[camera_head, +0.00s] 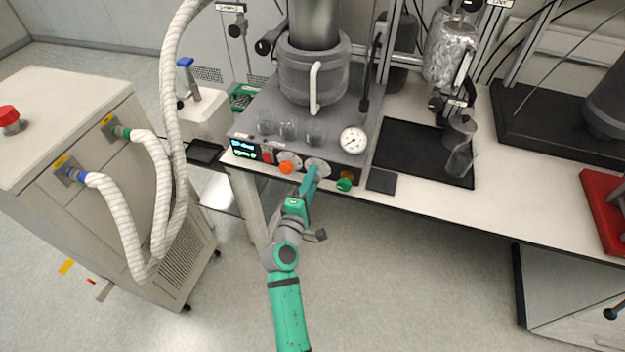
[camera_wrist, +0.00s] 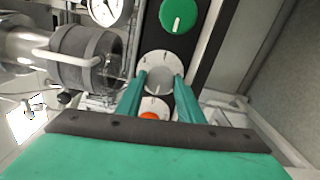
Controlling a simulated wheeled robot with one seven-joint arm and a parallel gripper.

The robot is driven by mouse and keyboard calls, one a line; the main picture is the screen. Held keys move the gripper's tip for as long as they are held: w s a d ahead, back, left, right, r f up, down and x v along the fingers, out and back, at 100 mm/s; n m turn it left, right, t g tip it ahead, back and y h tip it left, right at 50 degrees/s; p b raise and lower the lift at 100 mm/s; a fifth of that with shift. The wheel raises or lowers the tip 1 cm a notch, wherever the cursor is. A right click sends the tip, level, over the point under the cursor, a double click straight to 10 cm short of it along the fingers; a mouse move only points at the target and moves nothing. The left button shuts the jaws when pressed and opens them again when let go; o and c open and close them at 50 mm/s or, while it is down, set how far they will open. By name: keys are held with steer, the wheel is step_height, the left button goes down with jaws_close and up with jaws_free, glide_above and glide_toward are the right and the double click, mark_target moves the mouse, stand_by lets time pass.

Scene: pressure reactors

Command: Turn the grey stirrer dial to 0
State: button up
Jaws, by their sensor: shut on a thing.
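The grey stirrer dial (camera_wrist: 158,80) sits on the black front panel of the reactor base, between a green knob and an orange knob. A light round scale plate (camera_wrist: 160,62) lies behind it. In the head view the scale plate (camera_head: 317,166) is partly covered by my gripper (camera_head: 309,178). In the wrist view my gripper (camera_wrist: 160,84) has one green finger on each side of the grey dial and is shut on it. The dial's pointer and the number it stands at cannot be read.
The orange knob (camera_head: 286,168) is close left of my gripper, and the green knob (camera_head: 344,184) is to the right. A pressure gauge (camera_head: 353,140) stands above the panel. Small glass beakers (camera_head: 288,130) stand on the base. A white hose (camera_head: 172,100) hangs at left.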

steer(key=shift+w+n, duration=0.1)
steer(key=shift+n, duration=0.4)
steer(key=shift+a+f, duration=0.1)
steer(key=shift+a, duration=0.05)
steer(key=shift+a, duration=0.15)
steer(key=o, duration=1.1)
steer(key=shift+c, duration=0.2)
steer(key=shift+d, duration=0.3)
steer(key=v, duration=1.1)
